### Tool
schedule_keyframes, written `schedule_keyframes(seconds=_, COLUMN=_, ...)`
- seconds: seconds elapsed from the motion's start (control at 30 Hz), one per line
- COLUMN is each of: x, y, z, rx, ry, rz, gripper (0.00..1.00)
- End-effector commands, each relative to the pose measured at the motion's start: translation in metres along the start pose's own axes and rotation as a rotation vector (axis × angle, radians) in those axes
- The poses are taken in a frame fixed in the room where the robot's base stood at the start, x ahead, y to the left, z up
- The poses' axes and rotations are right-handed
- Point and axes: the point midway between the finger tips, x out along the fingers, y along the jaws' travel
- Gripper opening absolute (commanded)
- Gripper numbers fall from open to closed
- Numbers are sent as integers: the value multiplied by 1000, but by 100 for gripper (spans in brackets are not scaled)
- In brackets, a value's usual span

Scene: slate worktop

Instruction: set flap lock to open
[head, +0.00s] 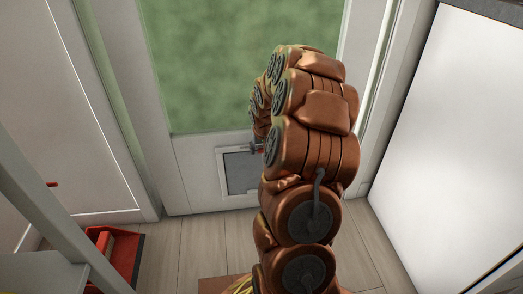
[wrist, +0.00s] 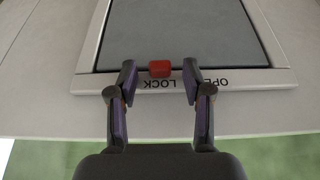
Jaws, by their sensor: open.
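The pet flap (head: 239,172) is a grey panel in a pale frame, low in the white door. In the wrist view its grey panel (wrist: 185,35) fills the top, upside down. The red lock tab (wrist: 160,68) sits at the frame edge by the printed word LOCK; the word OPEN, partly covered by a finger, is to its right. My gripper (wrist: 160,80) is open, one finger on each side of the tab, with a gap on both sides. In the head view my arm hides most of the gripper; a small red spot (head: 257,150) shows beside it.
The door has a large green pane (head: 210,60) above the flap. A red tray (head: 120,255) lies on the floor at lower left. White cabinet panels (head: 450,150) stand at the right. Wood floor (head: 190,245) is clear before the door.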

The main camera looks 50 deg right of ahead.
Motion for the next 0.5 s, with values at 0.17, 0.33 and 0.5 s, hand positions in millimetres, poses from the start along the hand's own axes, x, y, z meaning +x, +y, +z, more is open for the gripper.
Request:
schedule_keyframes(seconds=0.17, x=-1, y=0, z=0, rx=0, ry=-1, rz=0, gripper=48)
schedule_keyframes(seconds=0.33, x=0, y=0, z=0, rx=0, ry=-1, rz=0, gripper=30)
schedule_keyframes(seconds=0.5, x=0, y=0, z=0, rx=0, ry=-1, rz=0, gripper=12)
